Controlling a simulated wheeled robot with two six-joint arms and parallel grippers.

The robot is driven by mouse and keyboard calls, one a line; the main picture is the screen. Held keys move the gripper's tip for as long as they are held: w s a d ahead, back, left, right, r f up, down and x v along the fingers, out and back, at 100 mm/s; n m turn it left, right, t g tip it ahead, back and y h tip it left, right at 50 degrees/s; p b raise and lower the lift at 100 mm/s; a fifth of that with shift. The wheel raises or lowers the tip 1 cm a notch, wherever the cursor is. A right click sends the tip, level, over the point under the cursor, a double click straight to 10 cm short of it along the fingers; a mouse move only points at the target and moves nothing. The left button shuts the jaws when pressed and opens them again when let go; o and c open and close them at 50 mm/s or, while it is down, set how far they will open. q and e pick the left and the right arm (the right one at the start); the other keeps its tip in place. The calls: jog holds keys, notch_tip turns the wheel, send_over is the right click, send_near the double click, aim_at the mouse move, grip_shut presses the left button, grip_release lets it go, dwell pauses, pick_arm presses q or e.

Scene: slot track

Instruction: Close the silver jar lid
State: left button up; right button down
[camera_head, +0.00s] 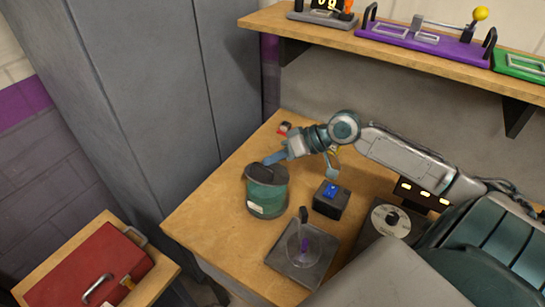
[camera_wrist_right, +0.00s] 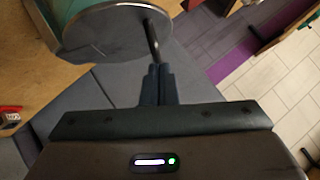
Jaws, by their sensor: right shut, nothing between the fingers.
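The teal jar (camera_head: 266,200) with a pale label stands on the wooden table, left of centre in the head view. Its dark, round lid (camera_head: 258,171) is at the jar's top; I cannot tell how far it is tilted. In the right wrist view the lid (camera_wrist_right: 112,32) is a silver-rimmed disc with a thin rod (camera_wrist_right: 152,40) at its edge, and part of the teal jar (camera_wrist_right: 65,12) shows behind it. My right gripper (camera_head: 268,160) is at the lid's far side. Its fingers (camera_wrist_right: 158,70) are shut and empty, close to the rod's end. My left gripper is out of view.
A black box with a blue button (camera_head: 331,194) and a grey plate with a clear dome (camera_head: 302,255) stand right of the jar. A red case (camera_head: 95,265) lies on a lower surface at left. A shelf (camera_head: 380,50) hangs above; grey lockers (camera_head: 150,90) stand behind.

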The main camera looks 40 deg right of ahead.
aim_at(260, 178)
jog(key=shift+w+d+f, duration=0.1)
jog(key=shift+w+f, duration=0.05)
jog(key=shift+w, duration=0.1)
jog(key=shift+s+a+f, duration=0.2)
jog(key=shift+a, duration=0.1)
jog(key=shift+s+a+f+n+h+b, duration=0.15)
jog(key=shift+a+f+n+h+b, duration=0.35)
jog(key=shift+h, duration=0.2)
jog(key=shift+s+a+f+t+h, duration=0.15)
jog(key=shift+a+f+t+h, duration=0.25)
jog(key=shift+f+h, duration=0.1)
jog(key=shift+s+a+f+n, duration=0.15)
jog(key=shift+a+f+n, duration=0.15)
jog(key=shift+a+f, duration=0.1)
jog(key=shift+s, duration=0.1)
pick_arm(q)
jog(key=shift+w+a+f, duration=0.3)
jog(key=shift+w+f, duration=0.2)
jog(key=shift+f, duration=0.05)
pick_arm(e)
jog(key=shift+f, duration=0.1)
